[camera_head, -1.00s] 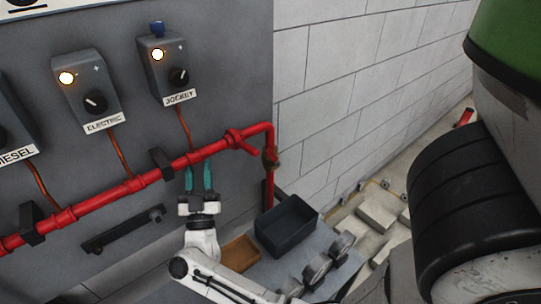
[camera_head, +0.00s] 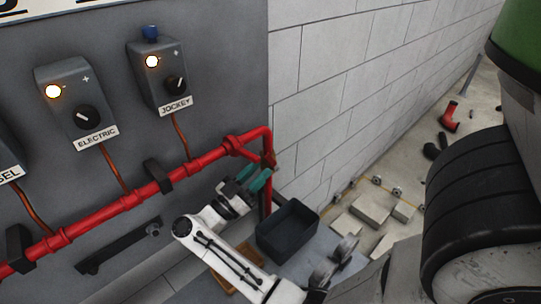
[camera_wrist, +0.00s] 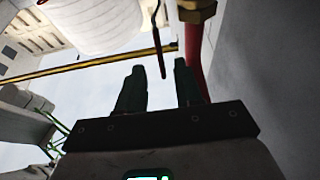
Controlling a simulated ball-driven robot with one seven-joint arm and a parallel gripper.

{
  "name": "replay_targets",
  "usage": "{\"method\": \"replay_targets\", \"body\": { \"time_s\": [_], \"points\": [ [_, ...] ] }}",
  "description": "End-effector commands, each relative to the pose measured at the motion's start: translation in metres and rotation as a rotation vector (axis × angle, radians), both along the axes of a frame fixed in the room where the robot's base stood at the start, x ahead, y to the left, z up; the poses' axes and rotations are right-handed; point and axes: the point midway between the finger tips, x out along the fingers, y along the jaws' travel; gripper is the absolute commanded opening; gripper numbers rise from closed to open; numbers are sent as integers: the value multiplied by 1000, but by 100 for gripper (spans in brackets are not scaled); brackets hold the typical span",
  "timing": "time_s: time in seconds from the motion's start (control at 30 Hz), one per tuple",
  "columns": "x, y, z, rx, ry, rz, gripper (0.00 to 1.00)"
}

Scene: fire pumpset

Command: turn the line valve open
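The red pipe (camera_head: 128,202) runs along the grey panel and turns down at its right end. A thin dark red bar (camera_wrist: 159,45), perhaps the valve's handle, hangs beyond my fingertips. My gripper (camera_head: 257,173) has teal fingers, parted and empty, close beside the downward pipe, just below the fitting. Whether they touch anything is unclear. The wrist view shows my gripper (camera_wrist: 159,72) with a gap between its fingers.
A dark open bin (camera_head: 287,232) stands below and right of my gripper. The JOCKEY box (camera_head: 160,78) and ELECTRIC box (camera_head: 78,105) are on the panel above the pipe, lamps lit. A white block wall (camera_head: 345,90) rises behind the pipe corner.

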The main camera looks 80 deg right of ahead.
Motion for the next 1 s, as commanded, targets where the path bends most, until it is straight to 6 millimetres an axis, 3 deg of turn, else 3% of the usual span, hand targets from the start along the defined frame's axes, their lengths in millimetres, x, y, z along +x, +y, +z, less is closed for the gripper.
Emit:
{"method": "replay_targets", "body": {
  "time_s": [0.3,0.7,1.0],
  "points": [
    [-22,-36,19,0,0,-1,35],
    [-26,-42,20,-1,-1,3,35],
    [-26,-42,20,-2,-1,2,8]
  ]
}}
